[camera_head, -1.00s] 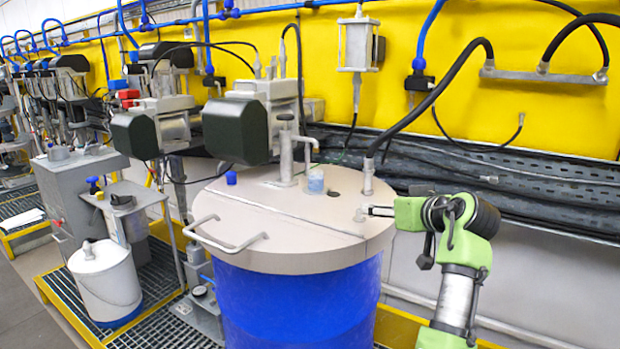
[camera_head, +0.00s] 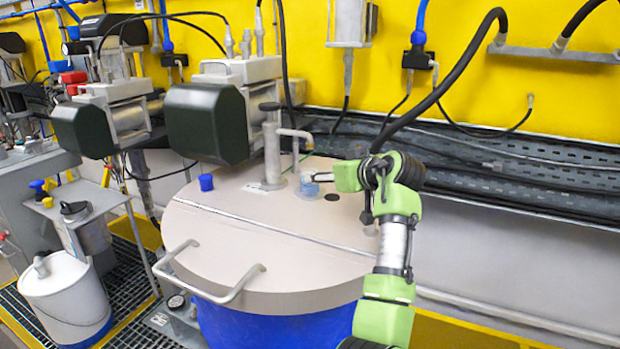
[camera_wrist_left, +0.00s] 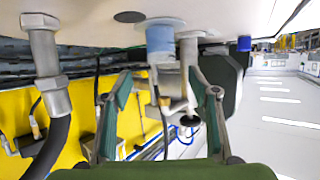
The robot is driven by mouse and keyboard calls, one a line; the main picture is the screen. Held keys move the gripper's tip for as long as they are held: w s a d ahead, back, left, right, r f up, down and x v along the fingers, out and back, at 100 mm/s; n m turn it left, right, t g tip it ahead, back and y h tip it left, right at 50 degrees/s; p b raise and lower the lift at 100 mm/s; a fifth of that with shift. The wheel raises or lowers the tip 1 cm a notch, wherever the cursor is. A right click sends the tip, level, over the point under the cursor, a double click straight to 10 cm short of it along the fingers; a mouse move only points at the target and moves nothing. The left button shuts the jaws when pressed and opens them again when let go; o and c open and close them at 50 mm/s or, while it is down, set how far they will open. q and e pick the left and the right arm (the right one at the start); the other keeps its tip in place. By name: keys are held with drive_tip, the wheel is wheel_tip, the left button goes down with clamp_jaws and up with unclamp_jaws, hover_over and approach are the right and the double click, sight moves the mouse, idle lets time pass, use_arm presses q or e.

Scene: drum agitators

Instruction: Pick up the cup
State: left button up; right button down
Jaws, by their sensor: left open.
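The cup (camera_head: 309,189), light blue and see-through, stands upright on the drum's beige lid (camera_head: 235,270), by the bent metal spout. It also shows in the upside-down left wrist view (camera_wrist_left: 162,46). My left gripper (camera_head: 320,178) reaches it from the right, with the fingertips at the cup. In the wrist view my left gripper (camera_wrist_left: 160,82) is open, with one finger on each side of the cup's line. I cannot tell whether a finger touches it. Fingers and wrist partly cover the cup's right side in the head view. My right gripper is not in view.
The spout (camera_head: 292,134) and its upright post stand close behind and left of the cup. A dark motor housing (camera_head: 207,123) is behind left. A blue cap (camera_head: 206,183) sits on the lid. A black hose (camera_head: 440,88) hangs at right. The front of the lid is clear.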

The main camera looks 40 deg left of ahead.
use_arm(q)
drive_tip(key=x, duration=0.3)
drive_tip(key=shift+w+a+f, duration=0.1)
drive_tip(key=shift+a+f, duration=0.05)
drive_tip(key=shift+a, duration=0.15)
drive_tip(key=shift+p+x, duration=0.8)
drive_tip(key=shift+p, duration=0.1)
drive_tip(key=p+x, duration=0.1)
drive_tip(key=x, duration=0.2)
drive_tip(key=shift+a+f+p, duration=0.1)
drive_tip(key=shift+a+p, duration=0.1)
drive_tip(key=shift+p, duration=0.1)
drive_tip(key=shift+a+f, duration=0.3)
drive_tip(key=shift+a, duration=0.05)
drive_tip(key=shift+d+r, duration=0.1)
drive_tip(key=shift+d, duration=0.05)
drive_tip(key=shift+c, duration=1.1)
drive_tip(key=c, duration=1)
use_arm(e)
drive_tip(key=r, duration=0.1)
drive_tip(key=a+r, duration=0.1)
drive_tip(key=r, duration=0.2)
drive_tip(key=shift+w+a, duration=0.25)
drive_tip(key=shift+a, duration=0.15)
